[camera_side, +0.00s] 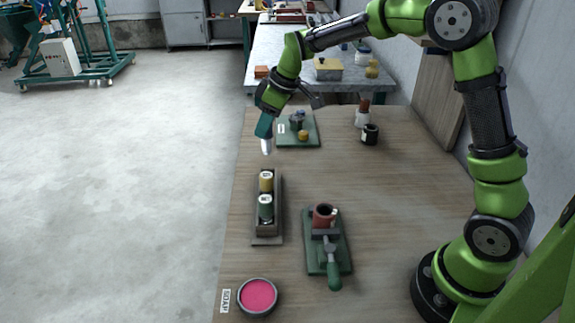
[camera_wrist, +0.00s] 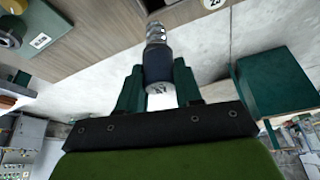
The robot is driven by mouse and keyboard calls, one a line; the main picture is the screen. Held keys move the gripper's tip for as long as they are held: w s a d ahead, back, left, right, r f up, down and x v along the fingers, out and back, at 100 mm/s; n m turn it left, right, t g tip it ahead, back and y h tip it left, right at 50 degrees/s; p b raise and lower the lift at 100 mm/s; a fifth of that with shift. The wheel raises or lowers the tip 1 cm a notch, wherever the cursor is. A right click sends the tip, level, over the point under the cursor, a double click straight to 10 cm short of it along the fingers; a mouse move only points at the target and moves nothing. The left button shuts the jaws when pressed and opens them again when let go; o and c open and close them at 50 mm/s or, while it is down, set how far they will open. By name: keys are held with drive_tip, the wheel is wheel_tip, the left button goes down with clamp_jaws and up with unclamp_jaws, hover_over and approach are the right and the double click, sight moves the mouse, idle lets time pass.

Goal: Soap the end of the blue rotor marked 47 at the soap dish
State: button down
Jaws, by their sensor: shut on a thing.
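My gripper (camera_side: 266,124) is shut on a dark blue rotor, held in the air over the left edge of the wooden table. In the wrist view the rotor's blue body (camera_wrist: 157,64) sits between my gripper's two green fingers (camera_wrist: 158,76), with a ribbed metallic end pointing away. A white mark shows on its near end, but I cannot read it. In the side view a pale end (camera_side: 266,146) hangs below the fingers. The soap dish (camera_side: 257,314), a dark round bowl of pink soap, stands at the table's front left, well apart from the rotor.
A SOAP label (camera_side: 225,301) lies beside the dish. A rack (camera_side: 267,240) holds a yellow and a green rotor between my gripper and the dish. A green clamp fixture (camera_side: 342,262) with a red-brown cup stands to its right. A dark jar (camera_side: 370,135) stands at the back.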

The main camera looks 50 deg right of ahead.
drive_tip(key=s+a+n+g, duration=0.1)
drive_tip(key=s+a, duration=0.6)
drive_tip(key=a, duration=0.4)
drive_tip(key=s+a+n+g, duration=0.1)
drive_tip(key=s+a+g, duration=0.1)
drive_tip(key=s+a, duration=0.8)
drive_tip(key=s+a+f+m+y, duration=0.1)
drive_tip(key=s+a+f+m, duration=0.1)
drive_tip(key=f, duration=0.5)
drive_tip(key=shift+s+a+f+m+g, duration=0.3)
drive_tip(key=shift+s+a+f, duration=0.1)
drive_tip(key=shift+s+a, duration=0.15)
drive_tip(key=shift+f, duration=0.8)
idle(0.8)
drive_tip(key=shift+r, duration=0.1)
